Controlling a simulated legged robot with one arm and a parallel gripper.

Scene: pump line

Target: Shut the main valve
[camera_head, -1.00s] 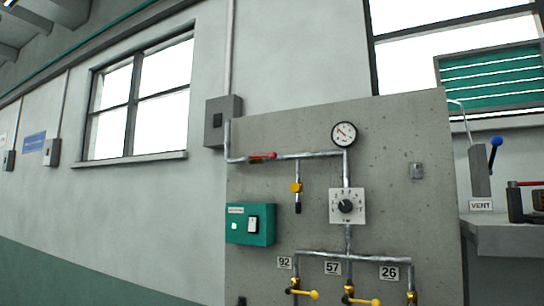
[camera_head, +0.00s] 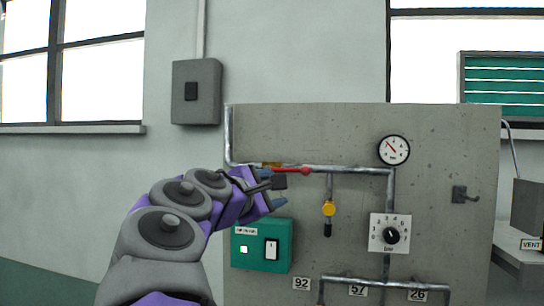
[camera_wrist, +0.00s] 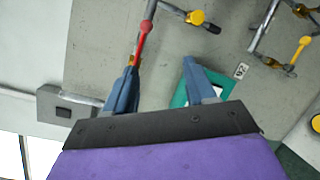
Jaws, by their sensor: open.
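The valve on the upper pipe, which I take for the main valve, has a red lever (camera_head: 294,170) lying along the pipe, with its knob end to the right. The red lever also shows in the wrist view (camera_wrist: 145,40), just beyond my left-hand finger, which hides part of the pipe and valve. My gripper (camera_head: 274,189) is open at the left part of this pipe, with one finger near the valve and one below it. In the wrist view my gripper (camera_wrist: 160,70) has nothing between its fingers. I cannot tell whether a finger touches the valve.
A green box (camera_head: 262,246) with a switch sits just below my gripper. A yellow-handled valve (camera_head: 329,209), a dial (camera_head: 391,235) and a gauge (camera_head: 394,150) are to the right. A hook (camera_head: 462,194) juts from the panel (camera_head: 450,140). A grey wall box (camera_head: 196,92) is at upper left.

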